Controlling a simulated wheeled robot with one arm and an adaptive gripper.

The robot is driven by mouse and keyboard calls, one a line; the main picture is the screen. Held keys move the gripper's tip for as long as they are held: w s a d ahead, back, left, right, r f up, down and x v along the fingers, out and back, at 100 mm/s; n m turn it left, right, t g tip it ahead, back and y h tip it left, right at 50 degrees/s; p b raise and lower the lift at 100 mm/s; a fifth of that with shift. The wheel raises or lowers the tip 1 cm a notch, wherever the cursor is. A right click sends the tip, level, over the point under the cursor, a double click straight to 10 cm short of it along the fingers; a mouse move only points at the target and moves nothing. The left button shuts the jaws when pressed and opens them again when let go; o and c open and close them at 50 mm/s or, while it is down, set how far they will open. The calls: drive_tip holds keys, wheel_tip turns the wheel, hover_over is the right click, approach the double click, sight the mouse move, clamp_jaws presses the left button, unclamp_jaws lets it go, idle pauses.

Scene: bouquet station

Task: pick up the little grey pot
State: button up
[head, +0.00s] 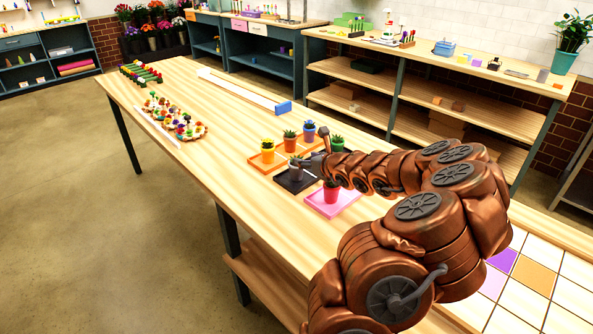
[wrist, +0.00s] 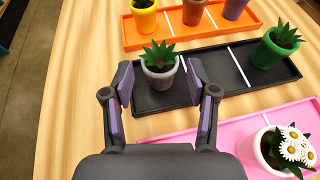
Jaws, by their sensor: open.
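The little grey pot (wrist: 160,77) holds a spiky green succulent and stands upright at the left end of a black tray (wrist: 207,90). In the head view the grey pot (head: 295,173) is partly crowded by my arm. My gripper (wrist: 158,84) is open, with one finger on each side of the grey pot. Small gaps seem to show between the fingers and the pot. In the head view my gripper (head: 312,163) is close to the pot, and its fingers are hard to make out.
A green pot (wrist: 273,48) stands at the black tray's right end. Behind is an orange tray (wrist: 132,33) with yellow, terracotta and purple pots. In front is a pink tray (wrist: 178,137) with a white daisy pot (wrist: 272,150). Bare wood lies left of the trays.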

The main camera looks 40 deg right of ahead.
sight(298, 156)
drive_tip(key=shift+p+x, duration=1)
drive_tip(key=shift+x, duration=2.3)
drive_tip(key=shift+r, duration=0.1)
drive_tip(key=shift+c, duration=0.3)
clamp_jaws()
